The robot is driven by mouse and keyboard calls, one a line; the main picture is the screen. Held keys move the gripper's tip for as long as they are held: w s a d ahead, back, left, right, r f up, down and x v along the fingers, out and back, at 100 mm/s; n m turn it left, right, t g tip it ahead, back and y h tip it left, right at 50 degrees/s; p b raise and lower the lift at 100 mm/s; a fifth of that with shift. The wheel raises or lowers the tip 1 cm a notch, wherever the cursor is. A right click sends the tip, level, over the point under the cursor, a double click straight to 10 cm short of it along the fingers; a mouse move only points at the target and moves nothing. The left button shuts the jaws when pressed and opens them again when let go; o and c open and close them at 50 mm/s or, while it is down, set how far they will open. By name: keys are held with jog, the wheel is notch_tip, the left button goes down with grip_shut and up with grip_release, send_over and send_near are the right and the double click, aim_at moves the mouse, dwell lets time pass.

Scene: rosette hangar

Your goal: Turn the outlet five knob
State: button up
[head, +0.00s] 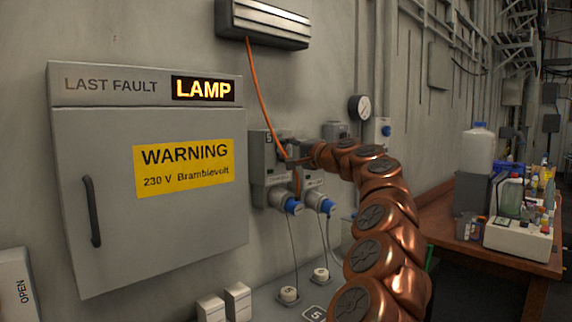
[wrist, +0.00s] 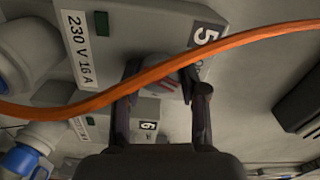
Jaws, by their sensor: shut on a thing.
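The outlet five box (head: 257,147) is a grey wall unit with a "5" label, right of the fault cabinet. In the wrist view the same box (wrist: 135,30) shows its "5" label (wrist: 207,36) and a "230 V 16 A" strip. My gripper (head: 290,161) is at the front of this box in the head view. In the wrist view my gripper (wrist: 166,88) has its two fingers on either side of the grey outlet five knob (wrist: 167,90) and is shut on it. The knob is partly hidden by an orange cable in the wrist view, and its pointer position is unclear.
The orange cable (head: 258,90) hangs from the upper wall unit and crosses the wrist view (wrist: 250,36) in front of the knob. Outlet six (wrist: 149,127) is close by. Blue-ringed plugs (head: 292,206) sit below. A bench (head: 470,248) stands at right.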

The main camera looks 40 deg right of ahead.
jog(key=shift+n+b, duration=1.15)
jog(key=shift+n, duration=1.05)
jog(key=o, duration=1.1)
jog(key=shift+o, duration=0.2)
jog(key=shift+s, duration=0.1)
